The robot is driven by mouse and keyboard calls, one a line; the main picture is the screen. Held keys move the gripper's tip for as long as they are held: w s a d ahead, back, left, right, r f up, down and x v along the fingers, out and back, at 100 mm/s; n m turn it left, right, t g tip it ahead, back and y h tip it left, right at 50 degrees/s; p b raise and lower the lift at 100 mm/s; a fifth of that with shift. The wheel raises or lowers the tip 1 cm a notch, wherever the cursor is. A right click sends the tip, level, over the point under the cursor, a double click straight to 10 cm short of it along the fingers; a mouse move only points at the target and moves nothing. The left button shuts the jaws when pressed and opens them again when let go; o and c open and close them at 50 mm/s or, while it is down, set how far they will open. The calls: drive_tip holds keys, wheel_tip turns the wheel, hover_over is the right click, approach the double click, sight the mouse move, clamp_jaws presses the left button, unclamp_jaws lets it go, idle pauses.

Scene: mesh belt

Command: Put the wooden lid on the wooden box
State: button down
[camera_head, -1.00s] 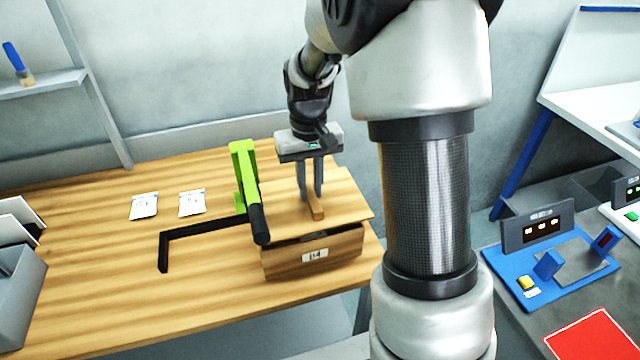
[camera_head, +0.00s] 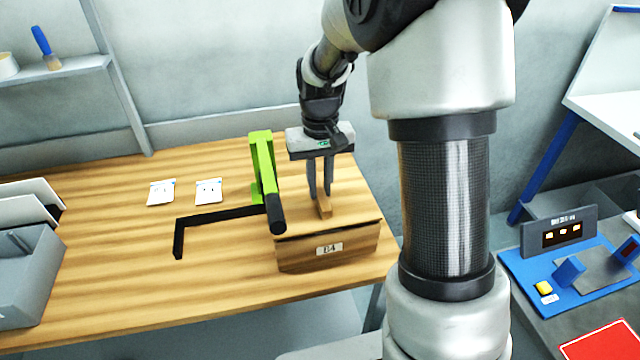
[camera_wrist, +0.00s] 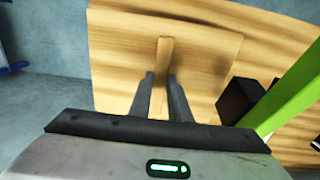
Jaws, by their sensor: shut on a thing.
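The wooden box (camera_head: 300,254) stands at the front edge of the wooden table, with a white label on its front. The wooden lid (camera_head: 350,219) lies over the top of the box, with a thin dark line between lid and box at the front. My gripper (camera_head: 324,194) is above the lid and shut on its upright handle bar. In the wrist view the lid (camera_wrist: 205,50) fills the middle, and its handle (camera_wrist: 165,50) runs between the fingers (camera_wrist: 161,80). Whether the lid is fully seated at the back is hidden.
A green clamp (camera_head: 263,165) with a black grip stands close at the left of the box. A black L-shaped bracket (camera_head: 215,216) and two white packets (camera_head: 208,191) lie further left. A grey bin (camera_head: 30,270) is at the far left.

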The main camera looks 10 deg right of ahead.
sight(320, 190)
drive_tip(key=shift+f+b, duration=0.35)
drive_tip(key=shift+f, duration=0.15)
drive_tip(key=c, duration=1.6)
unclamp_jaws()
drive_tip(key=shift+o, duration=0.2)
wheel_tip(320, 190, up, 16)
drive_tip(key=s+r+t+p, duration=0.2)
drive_tip(key=s+r, duration=0.4)
drive_tip(key=s, duration=0.4)
drive_tip(key=s+f+t, duration=0.2)
drive_tip(key=s+t, duration=0.1)
drive_tip(key=s, duration=0.8)
drive_tip(key=shift+f+t, duration=0.2)
drive_tip(key=shift+t, duration=0.1)
